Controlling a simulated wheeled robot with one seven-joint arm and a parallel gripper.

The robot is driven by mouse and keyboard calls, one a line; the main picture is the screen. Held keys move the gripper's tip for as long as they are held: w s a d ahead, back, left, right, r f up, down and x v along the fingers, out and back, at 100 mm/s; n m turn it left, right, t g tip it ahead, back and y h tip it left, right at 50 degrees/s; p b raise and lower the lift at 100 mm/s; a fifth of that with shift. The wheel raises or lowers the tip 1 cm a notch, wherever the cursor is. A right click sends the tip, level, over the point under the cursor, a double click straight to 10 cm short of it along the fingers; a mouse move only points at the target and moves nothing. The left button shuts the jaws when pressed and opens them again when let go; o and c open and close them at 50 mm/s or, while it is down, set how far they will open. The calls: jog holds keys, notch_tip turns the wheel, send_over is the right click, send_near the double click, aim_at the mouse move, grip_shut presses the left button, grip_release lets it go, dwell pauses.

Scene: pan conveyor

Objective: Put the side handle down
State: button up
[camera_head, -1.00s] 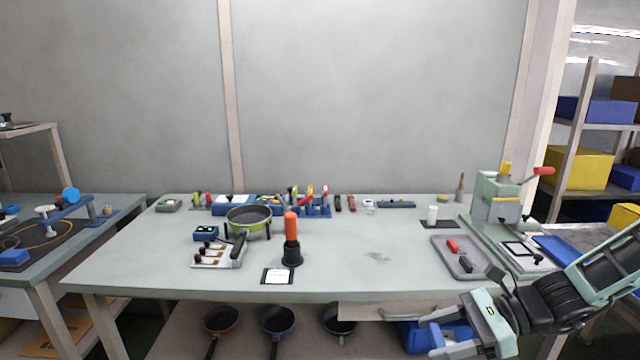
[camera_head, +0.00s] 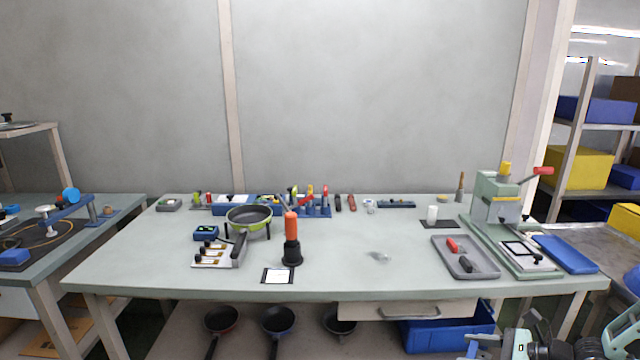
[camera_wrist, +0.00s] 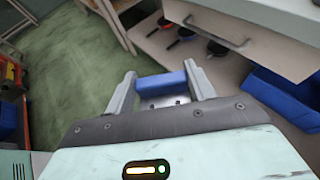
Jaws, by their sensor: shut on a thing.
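My gripper (camera_wrist: 161,76) is shut on a small blue block-like piece, the side handle (camera_wrist: 162,85), held crosswise between the fingertips in the wrist view. The held piece is in the air above the floor, in front of the bench. A grey tray (camera_head: 446,259) on the right of the bench holds a red piece (camera_head: 452,246) and a black piece (camera_head: 466,265).
The bench (camera_head: 340,262) has free room at its middle. A green-rimmed pan (camera_head: 250,216) and an upright orange handle (camera_head: 291,226) stand left of centre. A press (camera_head: 495,200) and blue tray (camera_head: 567,254) are at the right. A blue bin (camera_head: 440,337) sits below the bench.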

jog(key=shift+w+a+r+m+t+h, duration=0.15)
jog(key=shift+a+m+t+h, duration=0.2)
jog(key=shift+m+t, duration=0.2)
jog(key=shift+a+r+m+t+h, duration=0.15)
jog(key=shift+a+m+t+h, duration=0.05)
jog(key=shift+m+t+h, duration=0.3)
jog(key=shift+d+f+m+t+h, duration=0.2)
jog(key=shift+m+t+h, duration=0.45)
jog(key=shift+m+h, duration=0.25)
jog(key=shift+s+d+f+m+t+h, duration=0.25)
jog(key=shift+d+m+t+h, duration=0.15)
jog(key=shift+m+h, duration=0.2)
jog(key=shift+w, duration=0.1)
